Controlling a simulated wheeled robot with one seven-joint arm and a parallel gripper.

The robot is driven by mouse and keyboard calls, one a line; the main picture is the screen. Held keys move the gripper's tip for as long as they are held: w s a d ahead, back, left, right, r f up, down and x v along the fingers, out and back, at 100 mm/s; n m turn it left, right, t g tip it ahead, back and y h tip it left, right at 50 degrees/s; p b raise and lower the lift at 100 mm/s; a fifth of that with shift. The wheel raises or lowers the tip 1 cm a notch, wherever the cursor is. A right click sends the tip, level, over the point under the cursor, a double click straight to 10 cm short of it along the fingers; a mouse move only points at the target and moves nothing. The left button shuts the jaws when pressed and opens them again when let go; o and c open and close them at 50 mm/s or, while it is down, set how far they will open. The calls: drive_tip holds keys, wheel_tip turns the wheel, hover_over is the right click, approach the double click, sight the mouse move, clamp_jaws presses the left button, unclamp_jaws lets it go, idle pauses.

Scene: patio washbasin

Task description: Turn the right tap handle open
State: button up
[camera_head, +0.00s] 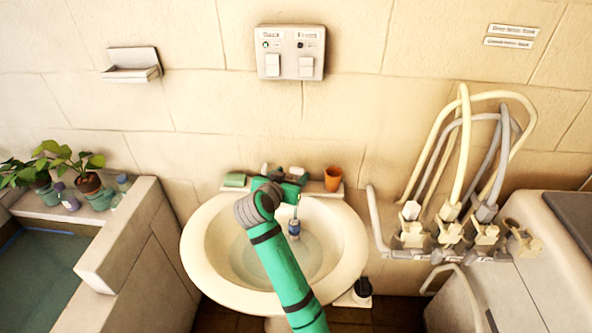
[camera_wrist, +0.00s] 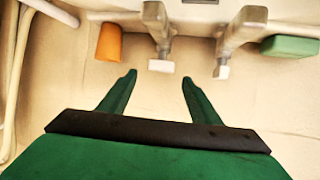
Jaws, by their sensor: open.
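Two grey taps with white ends show at the top of the wrist view: one (camera_wrist: 156,30) beside the orange cup, the other (camera_wrist: 238,32) beside the green block. The wrist view is mirrored against the head view, so the tap beside the cup is the right one. Its white end (camera_wrist: 160,66) lies just beyond and between my fingertips, apparently without contact. My gripper (camera_wrist: 159,77) is open and empty. In the head view my gripper (camera_head: 295,182) is over the back rim of the washbasin (camera_head: 347,250) and hides most of the taps.
An orange cup (camera_head: 332,179) and a green block (camera_head: 234,180) flank the taps on the back ledge. Hoses and valves (camera_head: 448,232) are on the wall at right. Potted plants (camera_head: 88,182) stand on the left ledge.

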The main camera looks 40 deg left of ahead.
sight(297, 170)
drive_tip(key=shift+x, duration=2.75)
drive_tip(key=c, duration=1)
drive_tip(key=shift+w+d+f+n+g+y, duration=0.1)
drive_tip(key=shift+n+g+y, duration=0.25)
drive_tip(key=shift+n+y, duration=0.45)
drive_tip(key=shift+d+n+g+y, duration=0.1)
drive_tip(key=shift+n+g+y, duration=0.25)
drive_tip(key=shift+n+y, duration=0.4)
drive_tip(key=shift+c, duration=0.4)
drive_tip(key=shift+o, duration=0.2)
drive_tip(key=o, duration=1)
drive_tip(key=shift+o, duration=0.2)
